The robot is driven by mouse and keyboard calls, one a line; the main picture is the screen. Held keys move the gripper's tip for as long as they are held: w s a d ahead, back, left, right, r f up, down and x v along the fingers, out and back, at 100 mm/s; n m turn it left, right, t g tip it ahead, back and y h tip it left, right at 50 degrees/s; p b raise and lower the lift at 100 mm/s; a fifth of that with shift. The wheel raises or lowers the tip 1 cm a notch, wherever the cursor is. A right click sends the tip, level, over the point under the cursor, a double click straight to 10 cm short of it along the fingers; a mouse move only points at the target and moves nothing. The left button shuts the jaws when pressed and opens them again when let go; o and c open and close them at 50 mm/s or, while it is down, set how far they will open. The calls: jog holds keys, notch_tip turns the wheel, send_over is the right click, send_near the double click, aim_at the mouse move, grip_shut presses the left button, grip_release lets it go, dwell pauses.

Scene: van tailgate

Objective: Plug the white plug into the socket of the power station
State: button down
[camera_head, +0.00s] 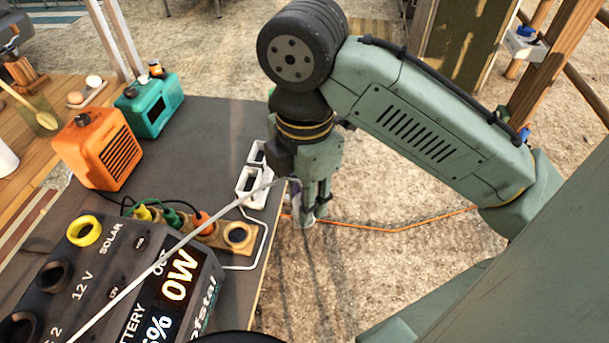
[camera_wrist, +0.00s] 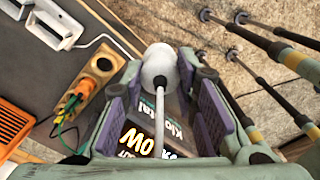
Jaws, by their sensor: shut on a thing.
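The power station (camera_head: 130,280) is a black box at the lower left of the head view, with a lit display reading 0W and round sockets on top. One socket (camera_head: 84,230) has a yellow ring; another (camera_head: 52,276) is a dark round opening. My gripper (camera_head: 312,208) is beyond the table's right edge, right of the power station, pointing down. In the wrist view, the white plug (camera_wrist: 159,66) is between my gripper's fingers (camera_wrist: 163,85), with its white cord running towards the camera. The plug's prongs are hidden. The power station's display (camera_wrist: 150,135) shows below and behind it.
A wooden block (camera_head: 208,236) holds yellow, green and orange plugs and one empty ring. A white two-part fixture (camera_head: 252,184) sits at the table edge. An orange box (camera_head: 98,150) and a teal box (camera_head: 150,105) stand behind. A white cord crosses over the power station.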

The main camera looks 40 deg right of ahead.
jog(key=shift+r, duration=3.05)
jog(key=w+a, duration=0.3)
jog(key=a, duration=1.8)
jog(key=w+a, duration=0.3)
jog(key=a, duration=1.8)
jog(key=shift+w+a, duration=0.3)
jog(key=shift+a, duration=0.1)
jog(key=shift+f, duration=0.15)
jog(key=shift+f+b, duration=0.5)
jog(key=shift+f, duration=0.5)
jog(key=shift+f, duration=0.2)
jog(key=shift+f+b, duration=0.3)
jog(key=shift+f, duration=1.1)
